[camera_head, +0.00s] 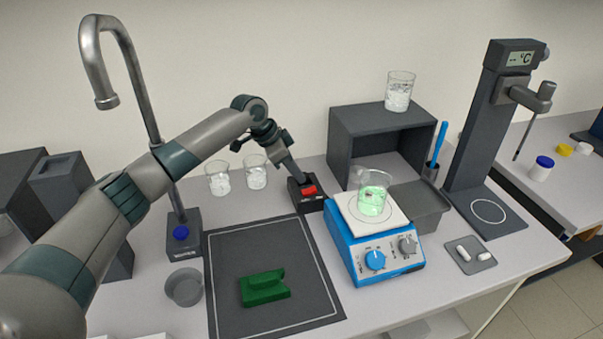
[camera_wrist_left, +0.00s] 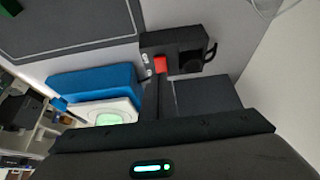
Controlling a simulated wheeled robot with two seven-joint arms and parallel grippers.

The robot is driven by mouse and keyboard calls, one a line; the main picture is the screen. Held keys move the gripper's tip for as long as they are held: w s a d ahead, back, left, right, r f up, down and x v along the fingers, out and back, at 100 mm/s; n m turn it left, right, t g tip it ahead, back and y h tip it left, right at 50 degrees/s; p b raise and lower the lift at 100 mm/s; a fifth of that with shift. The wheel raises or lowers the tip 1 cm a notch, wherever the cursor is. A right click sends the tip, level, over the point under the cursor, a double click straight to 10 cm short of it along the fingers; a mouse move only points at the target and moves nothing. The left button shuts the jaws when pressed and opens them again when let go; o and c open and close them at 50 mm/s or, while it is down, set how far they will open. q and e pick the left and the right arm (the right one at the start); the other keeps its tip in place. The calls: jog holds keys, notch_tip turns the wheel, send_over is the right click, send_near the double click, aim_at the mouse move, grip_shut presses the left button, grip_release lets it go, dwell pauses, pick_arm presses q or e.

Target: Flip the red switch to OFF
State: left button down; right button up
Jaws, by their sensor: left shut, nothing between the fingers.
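The red switch (camera_head: 309,190) sits on a small black box (camera_head: 312,206) on the bench, left of the blue hotplate. My left gripper (camera_head: 299,181) is shut and empty, its tip at the back left of the red switch in the head view; I cannot tell whether it touches it. In the left wrist view the red switch (camera_wrist_left: 161,64) shows on the black box (camera_wrist_left: 172,40), and the gripper's dark body fills the bottom. The switch's ON or OFF marking is too small to read. My right gripper is not in view.
The blue hotplate (camera_head: 345,247) carries a beaker of green liquid (camera_head: 372,199). Two beakers (camera_head: 256,178) stand behind the arm, left of the box. A dark mat (camera_head: 232,245) with a green block (camera_head: 264,288) lies in front. A grey open shelf (camera_head: 345,130) stands behind.

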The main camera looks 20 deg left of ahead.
pick_arm(q)
jog(key=p+v, duration=1)
jog(key=v, duration=0.3)
jog(key=shift+a+r, duration=0.2)
jog(key=shift+r, duration=0.05)
jog(key=shift+s, duration=0.1)
notch_tip(320, 180, up, 13)
jog(key=shift+p, duration=0.3)
dwell(0.6)
jog(key=shift+r, duration=0.1)
dwell(0.6)
